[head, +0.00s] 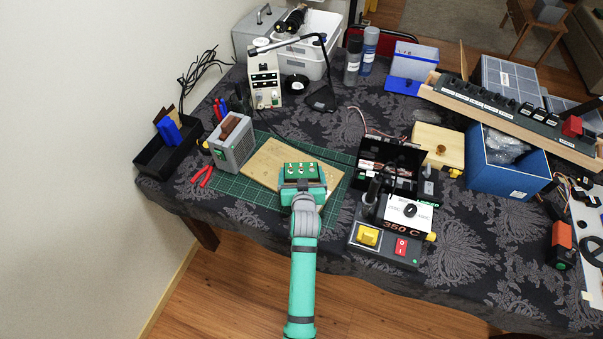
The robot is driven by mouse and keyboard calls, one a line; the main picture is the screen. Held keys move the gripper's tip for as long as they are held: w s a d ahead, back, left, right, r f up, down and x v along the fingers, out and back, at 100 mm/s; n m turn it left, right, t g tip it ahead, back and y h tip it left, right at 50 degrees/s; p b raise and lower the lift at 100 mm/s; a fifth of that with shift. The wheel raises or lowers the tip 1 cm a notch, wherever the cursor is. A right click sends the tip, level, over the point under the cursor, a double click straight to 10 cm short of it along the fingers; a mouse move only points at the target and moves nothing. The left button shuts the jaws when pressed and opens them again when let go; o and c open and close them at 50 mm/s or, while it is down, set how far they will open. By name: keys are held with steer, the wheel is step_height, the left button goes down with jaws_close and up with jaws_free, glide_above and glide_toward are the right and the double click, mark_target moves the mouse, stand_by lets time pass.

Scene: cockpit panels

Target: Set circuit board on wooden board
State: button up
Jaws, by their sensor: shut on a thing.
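A wooden board (264,164) lies on a green cutting mat near the table's front left. A green circuit board (302,169) with several small light-topped parts is at the end of my arm, over the right part of the wooden board. My gripper (301,185) is shut on the circuit board. My wrist hides the near side of the circuit board and the wooden board's near right corner. From this view I cannot tell whether the circuit board touches the wooden board or hangs just above it.
To the right are a soldering station (385,240) and an open black case (378,160). The mat (225,187) has bare room at its front left.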

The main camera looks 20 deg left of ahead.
steer(key=o, duration=0.9)
steer(key=shift+f, duration=0.15)
steer(key=v, duration=1.2)
steer(key=shift+m+t+h, duration=0.4)
steer(key=shift+m+h, duration=0.3)
steer(key=shift+m, duration=0.1)
steer(key=s+d+f, duration=0.1)
steer(key=s, duration=0.1)
steer(key=s+d+f, duration=0.1)
steer(key=s+d, duration=0.1)
steer(key=s, duration=0.1)
steer(key=s+d+f, duration=0.1)
steer(key=s+d, duration=0.1)
steer(key=s, duration=0.1)
steer(key=shift+s+d+f, duration=0.1)
steer(key=shift+s+f, duration=0.05)
steer(key=shift+f, duration=0.15)
steer(key=s+d+r+m+h, duration=0.1)
steer(key=s+d+r, duration=0.1)
steer(key=s, duration=0.6)
steer(key=s+d+r+t+h, duration=0.1)
steer(key=s+d, duration=0.3)
steer(key=s, duration=0.5)
steer(key=s+d+r+m+t+h, duration=0.1)
steer(key=s+d+r, duration=0.2)
steer(key=s, duration=0.6)
steer(key=shift+s+d+r+m, duration=0.2)
steer(key=shift+d+r+m, duration=0.1)
steer(key=shift+d, duration=0.15)
